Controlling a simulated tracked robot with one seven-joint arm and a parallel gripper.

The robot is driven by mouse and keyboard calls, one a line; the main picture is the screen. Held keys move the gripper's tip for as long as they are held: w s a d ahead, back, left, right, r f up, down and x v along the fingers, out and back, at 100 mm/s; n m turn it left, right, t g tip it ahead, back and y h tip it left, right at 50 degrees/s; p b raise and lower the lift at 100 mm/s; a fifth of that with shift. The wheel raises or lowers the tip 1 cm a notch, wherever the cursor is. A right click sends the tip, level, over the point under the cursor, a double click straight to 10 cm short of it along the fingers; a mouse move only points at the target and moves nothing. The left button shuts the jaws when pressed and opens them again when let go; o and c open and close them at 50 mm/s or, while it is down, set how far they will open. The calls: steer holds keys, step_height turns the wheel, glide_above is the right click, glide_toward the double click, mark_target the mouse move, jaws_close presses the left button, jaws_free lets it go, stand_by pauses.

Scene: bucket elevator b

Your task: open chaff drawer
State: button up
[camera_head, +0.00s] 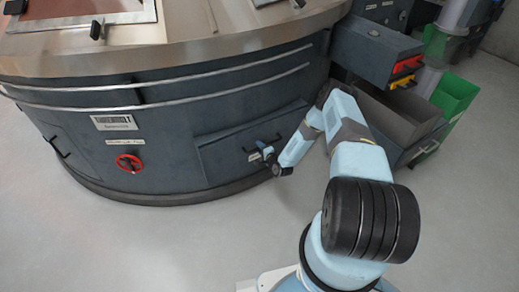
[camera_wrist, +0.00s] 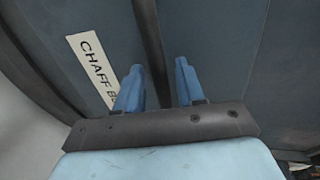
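The chaff drawer front (camera_head: 225,139) is a dark blue-grey panel low on the curved machine side. It looks shut, flush with the machine. A white label reading "CHAFF B…" (camera_wrist: 91,66) shows in the wrist view, its end hidden by a finger. A dark bar (camera_wrist: 149,35), apparently the drawer handle, runs down between my fingers. My gripper (camera_head: 264,154) is at the right part of the drawer front. In the wrist view its two blue fingers (camera_wrist: 160,75) stand apart, one on each side of the bar, with gaps visible. The bar's lower end is hidden by my gripper.
A red handwheel (camera_head: 130,163) and label plates (camera_head: 114,123) are on the machine to the left. Metal rails (camera_head: 170,88) curve above the drawer. An open dark bin (camera_head: 396,115) and a green bin (camera_head: 455,95) stand at right. The floor (camera_head: 180,245) in front is clear.

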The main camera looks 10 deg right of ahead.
steer(key=shift+c, duration=0.2)
jaws_close()
stand_by(0.3)
